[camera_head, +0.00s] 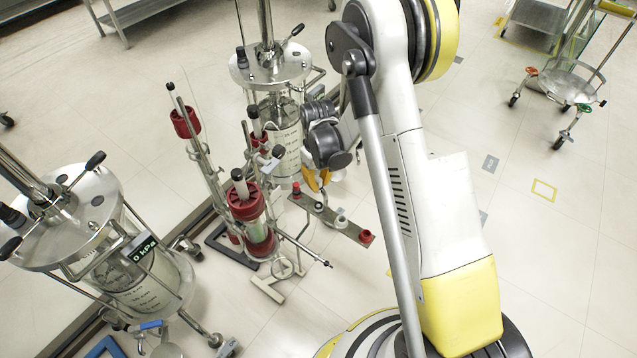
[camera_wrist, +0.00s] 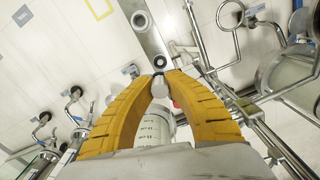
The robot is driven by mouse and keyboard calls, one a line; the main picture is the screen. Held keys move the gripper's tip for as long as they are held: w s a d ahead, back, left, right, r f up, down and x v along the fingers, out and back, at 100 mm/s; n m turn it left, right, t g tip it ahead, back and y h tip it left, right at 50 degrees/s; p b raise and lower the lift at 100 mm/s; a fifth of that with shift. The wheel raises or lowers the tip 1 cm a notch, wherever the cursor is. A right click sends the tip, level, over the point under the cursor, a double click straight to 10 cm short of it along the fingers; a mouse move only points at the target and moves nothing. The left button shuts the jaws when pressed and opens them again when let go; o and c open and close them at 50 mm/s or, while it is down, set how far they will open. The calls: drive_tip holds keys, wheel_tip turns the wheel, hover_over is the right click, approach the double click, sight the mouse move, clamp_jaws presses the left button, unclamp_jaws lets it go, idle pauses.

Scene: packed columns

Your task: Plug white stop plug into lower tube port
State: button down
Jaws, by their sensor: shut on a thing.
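My gripper (camera_wrist: 160,78) has its two yellow fingers drawn together at the tips in the wrist view. A small whitish piece (camera_wrist: 159,89), which looks like the white stop plug, sits between them. In the camera_head view my gripper (camera_head: 318,180) is small and partly hidden by my wrist, above the far end of a narrow metal bar (camera_head: 325,212). The bar also shows in the wrist view (camera_wrist: 153,40), with a dark round hole or fitting (camera_wrist: 159,62) just beyond the fingertips. I cannot make out the lower tube port.
A white fitting (camera_head: 341,222) and red fittings (camera_head: 366,237) stand on the bar. A slim column with red collars (camera_head: 247,203) stands left of it. A larger column (camera_head: 275,125) is behind, another (camera_head: 130,265) at left. Open floor lies right.

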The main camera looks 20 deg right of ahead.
sight(318, 180)
wheel_tip(318, 180, down, 4)
drive_tip(key=b, duration=0.2)
drive_tip(key=shift+r+b, duration=0.25)
drive_tip(key=shift+b, duration=0.05)
drive_tip(key=shift+f, duration=1.15)
drive_tip(key=shift+f, duration=1.65)
drive_tip(key=c, duration=1.4)
unclamp_jaws()
drive_tip(key=shift+r, duration=0.1)
wheel_tip(318, 180, up, 12)
drive_tip(key=shift+w+f, duration=0.1)
